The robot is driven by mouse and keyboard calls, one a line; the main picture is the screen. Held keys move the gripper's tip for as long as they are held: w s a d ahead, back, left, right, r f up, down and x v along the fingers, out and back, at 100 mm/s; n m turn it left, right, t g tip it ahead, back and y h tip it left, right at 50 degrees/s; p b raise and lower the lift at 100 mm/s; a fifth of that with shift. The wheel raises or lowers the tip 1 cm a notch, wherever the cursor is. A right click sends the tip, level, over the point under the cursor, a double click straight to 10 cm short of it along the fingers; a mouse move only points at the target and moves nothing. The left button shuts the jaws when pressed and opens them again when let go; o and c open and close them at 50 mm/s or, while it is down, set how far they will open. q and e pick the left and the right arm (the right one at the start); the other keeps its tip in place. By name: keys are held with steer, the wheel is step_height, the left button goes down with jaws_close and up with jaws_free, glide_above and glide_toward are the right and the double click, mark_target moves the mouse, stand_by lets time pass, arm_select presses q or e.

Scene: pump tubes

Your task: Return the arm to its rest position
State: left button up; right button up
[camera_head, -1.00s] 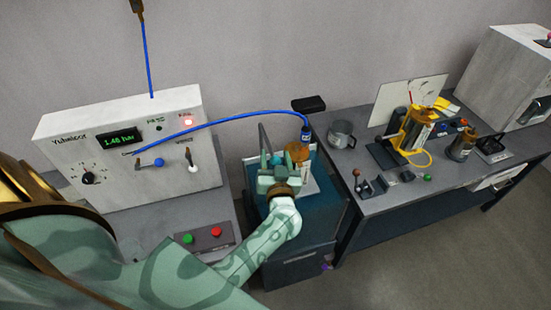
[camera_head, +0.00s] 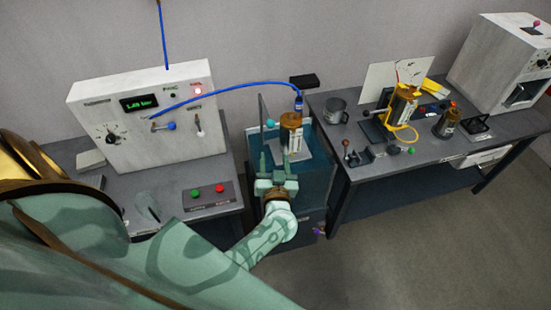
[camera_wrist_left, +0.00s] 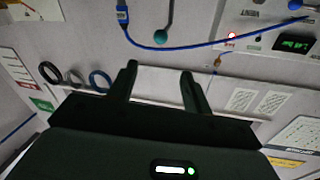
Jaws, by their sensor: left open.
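My left arm (camera_head: 262,242) is mint green and reaches in from the lower left in the head view. Its gripper (camera_head: 276,168) is open, with its fingers pointing away toward the wall. The blue tube (camera_head: 230,95) runs from the white control box to a bottle-like fitting (camera_head: 299,104). My right gripper is not in view.
The white control box (camera_head: 145,125) with display and knobs stands left; a red-and-green button panel (camera_head: 208,195) lies before it. On the right bench are a metal mug (camera_head: 336,111), a yellow-tubed pump (camera_head: 403,105) and a brown bottle (camera_head: 447,122). Floor at lower right is clear.

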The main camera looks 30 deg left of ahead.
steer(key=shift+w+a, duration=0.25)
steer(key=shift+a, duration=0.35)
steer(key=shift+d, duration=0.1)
